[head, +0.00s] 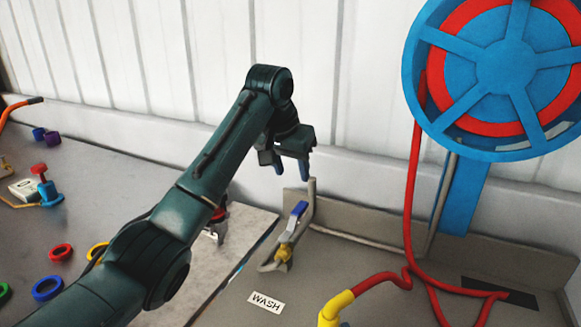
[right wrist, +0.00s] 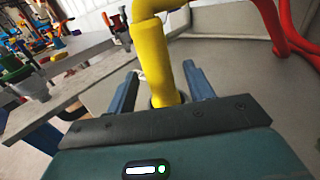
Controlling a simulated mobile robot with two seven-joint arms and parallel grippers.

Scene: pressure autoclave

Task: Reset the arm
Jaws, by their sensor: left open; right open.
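My left arm reaches in from the lower left of the head view. Its gripper (head: 291,168) is open and empty, with two blue fingertips pointing down above the wash area, in front of the white wall. My right gripper (right wrist: 160,72) shows in the right wrist view with its two blue fingers apart. A yellow nozzle (right wrist: 166,68) stands between or just beyond these fingers; I cannot tell whether it touches them. In the head view the same yellow nozzle (head: 333,311) is at the bottom edge, and my right gripper is not seen there.
A blue and red hose reel (head: 505,62) hangs at the upper right, with a red hose (head: 412,190) running down. A tap with a blue lever (head: 298,210) stands behind the WASH label (head: 266,302). Coloured rings, including a blue ring (head: 47,288), lie on the left table.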

